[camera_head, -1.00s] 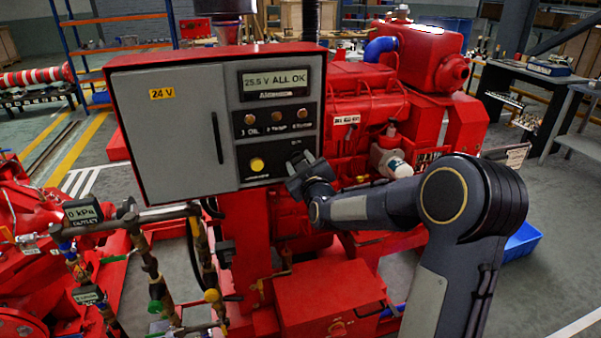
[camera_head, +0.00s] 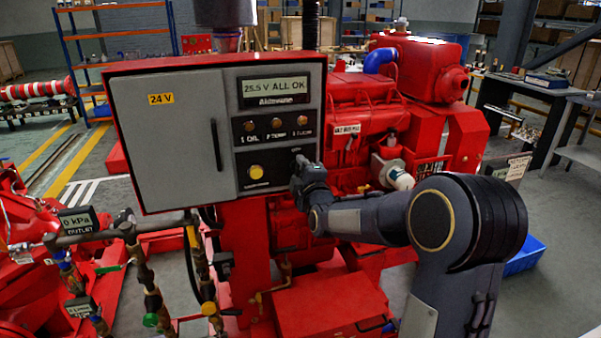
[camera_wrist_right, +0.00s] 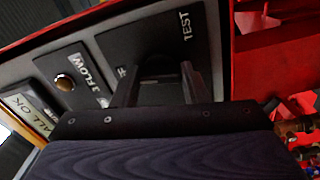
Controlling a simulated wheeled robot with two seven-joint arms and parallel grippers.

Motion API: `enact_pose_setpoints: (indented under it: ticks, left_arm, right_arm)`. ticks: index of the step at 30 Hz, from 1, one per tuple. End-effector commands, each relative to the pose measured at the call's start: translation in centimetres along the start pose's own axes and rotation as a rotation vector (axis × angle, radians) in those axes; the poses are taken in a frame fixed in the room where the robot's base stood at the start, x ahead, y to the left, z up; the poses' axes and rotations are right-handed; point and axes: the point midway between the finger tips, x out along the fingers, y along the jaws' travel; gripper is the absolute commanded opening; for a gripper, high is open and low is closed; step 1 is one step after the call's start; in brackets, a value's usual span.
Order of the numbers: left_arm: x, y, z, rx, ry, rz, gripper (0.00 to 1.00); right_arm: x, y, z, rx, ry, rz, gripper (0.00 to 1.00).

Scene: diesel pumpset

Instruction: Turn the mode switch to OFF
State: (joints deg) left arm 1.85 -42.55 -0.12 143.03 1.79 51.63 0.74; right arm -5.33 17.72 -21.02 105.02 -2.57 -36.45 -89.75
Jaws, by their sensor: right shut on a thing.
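The red control box (camera_head: 222,61) has a grey front with a display (camera_head: 274,88) reading "25.5 V ALL OK". The mode switch is at the lower right of its panel. In the head view my right gripper (camera_head: 300,165) covers it. In the right wrist view the dark switch knob (camera_wrist_right: 156,66) sits between the two fingers of my right gripper (camera_wrist_right: 158,80), which is shut on it. A "TEST" label (camera_wrist_right: 185,27) shows to the right of the knob, and part of another label ending in "F" shows to its left. The knob's pointing direction is too dark to tell. My left gripper is not in view.
A yellow button (camera_head: 256,172) sits left of the switch. Three indicator lamps (camera_head: 275,125) are above it. The red engine (camera_head: 365,115) stands behind and right of the box. Pipes with a gauge (camera_head: 79,221) are at lower left.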

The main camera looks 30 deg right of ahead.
Motion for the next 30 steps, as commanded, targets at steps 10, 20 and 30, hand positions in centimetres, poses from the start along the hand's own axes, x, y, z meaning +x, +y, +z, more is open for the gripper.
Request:
enact_pose_setpoints:
  ticks: [10, 20, 30]
  left_arm:
    - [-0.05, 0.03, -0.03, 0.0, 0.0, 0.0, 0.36]
    - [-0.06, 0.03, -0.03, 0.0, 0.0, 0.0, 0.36]
    - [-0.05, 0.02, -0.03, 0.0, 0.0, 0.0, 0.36]
  right_arm:
    - [0.01, 0.0, -0.07, -0.14, 0.001, 0.0, 0.17]
    - [0.0, -0.02, -0.03, -0.165, 0.001, 0.0, 0.17]
    - [0.0, -0.02, -0.03, -0.163, 0.001, 0.0, 0.56]
